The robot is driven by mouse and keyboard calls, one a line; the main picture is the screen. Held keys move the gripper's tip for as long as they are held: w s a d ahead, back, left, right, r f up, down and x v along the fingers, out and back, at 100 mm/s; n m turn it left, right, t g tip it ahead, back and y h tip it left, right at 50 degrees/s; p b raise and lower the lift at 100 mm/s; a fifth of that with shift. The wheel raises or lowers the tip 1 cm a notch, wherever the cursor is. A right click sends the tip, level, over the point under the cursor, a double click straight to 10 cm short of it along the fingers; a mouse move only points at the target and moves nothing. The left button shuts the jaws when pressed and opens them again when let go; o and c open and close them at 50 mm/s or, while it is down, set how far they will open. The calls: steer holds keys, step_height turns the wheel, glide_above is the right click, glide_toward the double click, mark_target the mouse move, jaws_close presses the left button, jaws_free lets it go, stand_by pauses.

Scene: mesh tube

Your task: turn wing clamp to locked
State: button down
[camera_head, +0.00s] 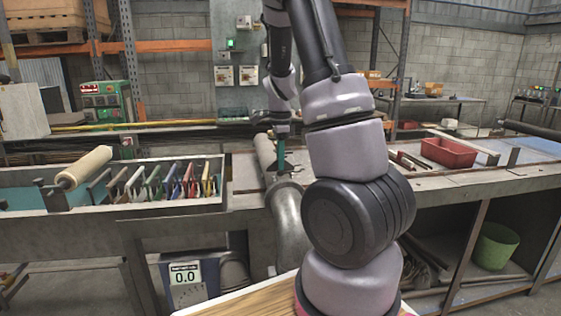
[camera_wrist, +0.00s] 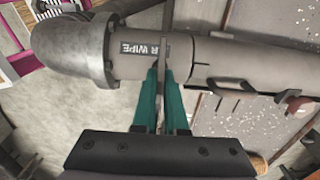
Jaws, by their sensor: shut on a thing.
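The wing clamp's thin grey wing (camera_wrist: 164,50) stands edge-on at the middle of the wrist view, across the grey pipe. My gripper (camera_wrist: 161,73) has two teal fingers, one on each side of this wing, and is shut on it. The pipe (camera_wrist: 235,65) runs sideways there, with a dark label partly covered beside the wing and a metal elbow (camera_wrist: 85,50) at its left end. In the head view my gripper (camera_head: 281,160) points down at the pipe, just behind the elbow (camera_head: 287,208). The wing is too small to make out there, and I cannot tell its locked position.
A rack of coloured plates (camera_head: 165,183) and a pale roller (camera_head: 82,167) lie left of the pipe. A red tray (camera_head: 448,152) stands on the bench at right. A thin lever with a reddish end (camera_wrist: 297,106) sticks out near the pipe. A display (camera_head: 186,275) reads 0.0.

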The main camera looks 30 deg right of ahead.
steer(key=n, duration=0.4)
steer(key=shift+n, duration=0.4)
steer(key=n, duration=0.9)
steer(key=shift+n, duration=2.1)
steer(key=c, duration=1)
jaws_free()
steer(key=shift+o, duration=0.2)
